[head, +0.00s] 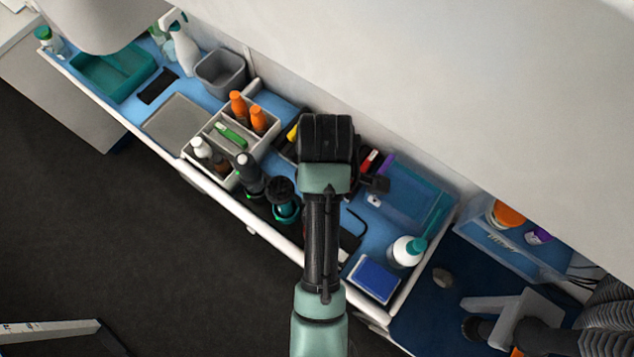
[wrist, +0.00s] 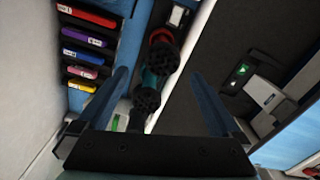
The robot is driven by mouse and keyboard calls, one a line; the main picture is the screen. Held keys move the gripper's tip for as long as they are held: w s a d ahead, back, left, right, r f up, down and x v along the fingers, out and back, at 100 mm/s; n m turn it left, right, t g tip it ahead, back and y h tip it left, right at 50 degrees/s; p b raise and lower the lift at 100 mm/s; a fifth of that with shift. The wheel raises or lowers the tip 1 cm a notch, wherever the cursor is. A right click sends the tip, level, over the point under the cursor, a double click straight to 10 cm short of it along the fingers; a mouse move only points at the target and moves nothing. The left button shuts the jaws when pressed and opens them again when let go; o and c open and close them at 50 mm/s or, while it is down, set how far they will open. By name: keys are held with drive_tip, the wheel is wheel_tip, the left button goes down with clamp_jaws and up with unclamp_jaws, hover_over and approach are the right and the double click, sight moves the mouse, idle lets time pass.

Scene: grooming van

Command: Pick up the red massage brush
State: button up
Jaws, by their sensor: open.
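The red massage brush (wrist: 160,37) shows in the wrist view as a red rim behind a dark round head, at upper middle, beyond the fingertips. A similar teal brush (wrist: 148,82) with a dark round head lies just below it. The teal one also shows in the head view (head: 285,207), left of my arm; the red one is mostly hidden there by my arm. My gripper (wrist: 158,75) is open, with nothing held between its fingers. In the head view my gripper (head: 327,138) is over the worktop, its fingertips hidden.
A rack of coloured-handled tools (wrist: 84,55) stands left of the brushes in the wrist view, by the wall. In the head view, a grey caddy (head: 232,150) with bottles stands left and a blue bin (head: 405,185) right. The worktop's raised front edge (head: 250,215) borders open floor.

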drive_tip(key=f, duration=0.2)
drive_tip(key=f+p, duration=0.1)
drive_tip(key=f, duration=0.2)
drive_tip(key=shift+s+f, duration=0.2)
drive_tip(key=shift+f, duration=0.1)
drive_tip(key=f, duration=0.1)
drive_tip(key=f+p, duration=0.1)
drive_tip(key=f, duration=0.1)
drive_tip(key=a+f, duration=0.1)
drive_tip(key=f, duration=0.1)
drive_tip(key=shift+p, duration=0.3)
drive_tip(key=shift+f, duration=0.4)
clamp_jaws()
